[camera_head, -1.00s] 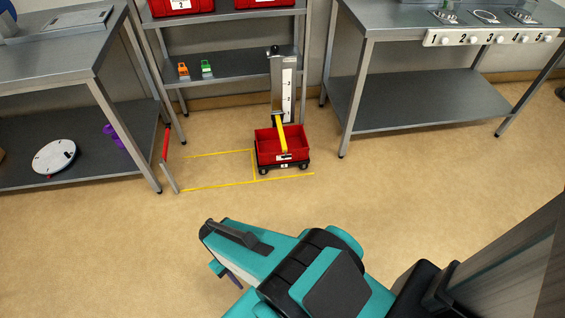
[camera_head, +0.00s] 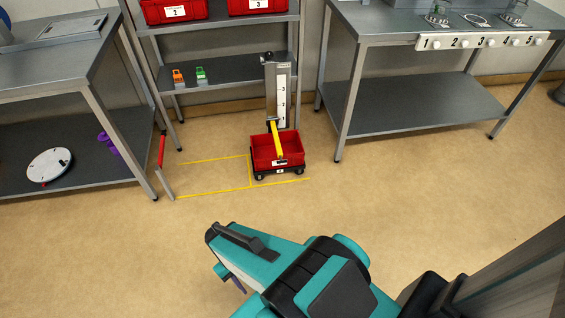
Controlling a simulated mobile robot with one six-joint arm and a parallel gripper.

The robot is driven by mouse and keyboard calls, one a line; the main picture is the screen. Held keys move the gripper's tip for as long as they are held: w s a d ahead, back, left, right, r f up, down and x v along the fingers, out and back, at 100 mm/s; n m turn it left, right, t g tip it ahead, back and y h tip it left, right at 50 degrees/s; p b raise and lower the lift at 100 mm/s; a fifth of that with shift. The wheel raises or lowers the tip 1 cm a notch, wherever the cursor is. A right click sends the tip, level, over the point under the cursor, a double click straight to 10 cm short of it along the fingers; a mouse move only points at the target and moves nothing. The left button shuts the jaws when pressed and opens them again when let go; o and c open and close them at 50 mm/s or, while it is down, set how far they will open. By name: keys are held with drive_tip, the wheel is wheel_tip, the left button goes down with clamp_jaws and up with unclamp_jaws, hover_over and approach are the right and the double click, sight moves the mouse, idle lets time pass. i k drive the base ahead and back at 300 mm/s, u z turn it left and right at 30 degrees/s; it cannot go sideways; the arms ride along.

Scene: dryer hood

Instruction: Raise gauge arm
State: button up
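The gauge arm is a yellow bar (camera_head: 277,140) that reaches forward and down from a dark slider on an upright post with a white number scale (camera_head: 282,104). Its lower end is over a red bin (camera_head: 264,152) on a low black wheeled cart (camera_head: 283,174). My gripper (camera_head: 229,272) is in the foreground at lower centre, well apart from the gauge arm. Its fingers are mostly hidden under the teal and black wrist, so I cannot tell whether it is open.
Yellow floor lines (camera_head: 213,162) mark a bay left of the cart. A red-handled lever (camera_head: 161,151) stands at its left. A shelf rack (camera_head: 226,70) stands behind, with a left table (camera_head: 60,65) and a right table (camera_head: 400,45). The floor ahead is clear.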

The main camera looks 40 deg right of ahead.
sight(273, 122)
drive_tip(key=i, duration=0.9)
drive_tip(key=u, duration=0.05)
